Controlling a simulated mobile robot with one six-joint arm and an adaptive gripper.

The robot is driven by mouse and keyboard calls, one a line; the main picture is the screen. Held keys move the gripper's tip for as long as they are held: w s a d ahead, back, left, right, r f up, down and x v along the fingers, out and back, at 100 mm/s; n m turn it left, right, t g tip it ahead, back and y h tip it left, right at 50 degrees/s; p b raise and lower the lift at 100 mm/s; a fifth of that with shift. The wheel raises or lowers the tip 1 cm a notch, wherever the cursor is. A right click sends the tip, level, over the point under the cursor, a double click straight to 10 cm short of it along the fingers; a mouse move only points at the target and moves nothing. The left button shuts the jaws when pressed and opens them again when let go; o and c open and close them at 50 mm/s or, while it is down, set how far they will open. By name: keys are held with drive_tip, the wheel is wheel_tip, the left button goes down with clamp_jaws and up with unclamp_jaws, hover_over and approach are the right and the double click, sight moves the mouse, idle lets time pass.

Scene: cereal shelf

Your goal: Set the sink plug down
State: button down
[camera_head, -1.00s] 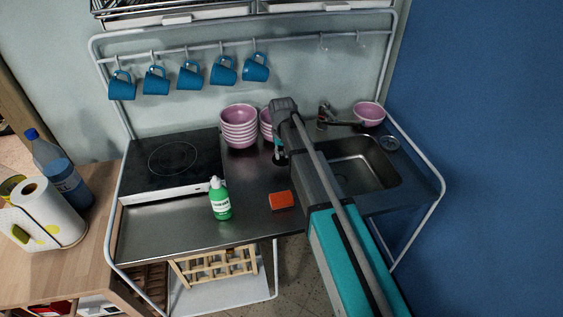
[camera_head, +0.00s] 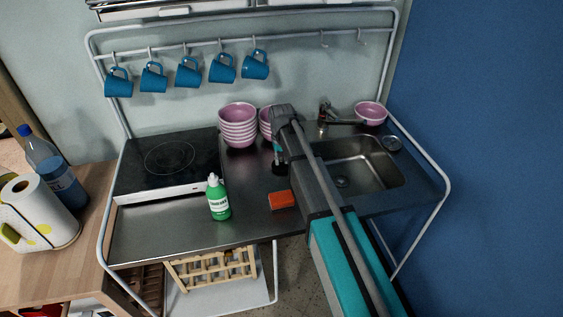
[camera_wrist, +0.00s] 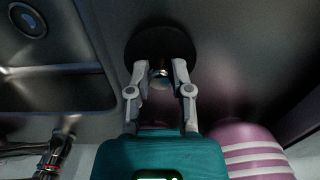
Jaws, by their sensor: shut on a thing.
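The sink plug (camera_wrist: 160,38) is a round black disc with a small shiny knob. My gripper (camera_wrist: 160,72) is shut on the knob in the wrist view, one finger on each side. In the head view my gripper (camera_head: 279,164) points down over the steel counter between the pink bowls and the sink, and the plug is a small dark shape at its tip. The plug is at or just above the counter; I cannot tell if it touches. The sink (camera_head: 362,180) is to the right, with its drain (camera_wrist: 28,19) uncovered in the wrist view.
Stacked pink bowls (camera_head: 238,127) stand behind and left of my gripper. An orange sponge (camera_head: 282,200) and a green bottle (camera_head: 218,198) are in front and left. The faucet (camera_head: 324,116) is behind the sink. The counter left of the bottle is clear.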

drive_tip(key=shift+f, duration=0.15)
drive_tip(key=c, duration=0.5)
unclamp_jaws()
drive_tip(key=shift+c, duration=0.2)
drive_tip(key=shift+r, duration=0.2)
wheel_tip(320, 180, up, 12)
drive_tip(key=p, duration=1.2)
idle(0.3)
drive_tip(key=s+d+m, duration=0.3)
drive_tip(key=s+d, duration=1.9)
drive_tip(key=d, duration=0.1)
drive_tip(key=shift+m, duration=0.3)
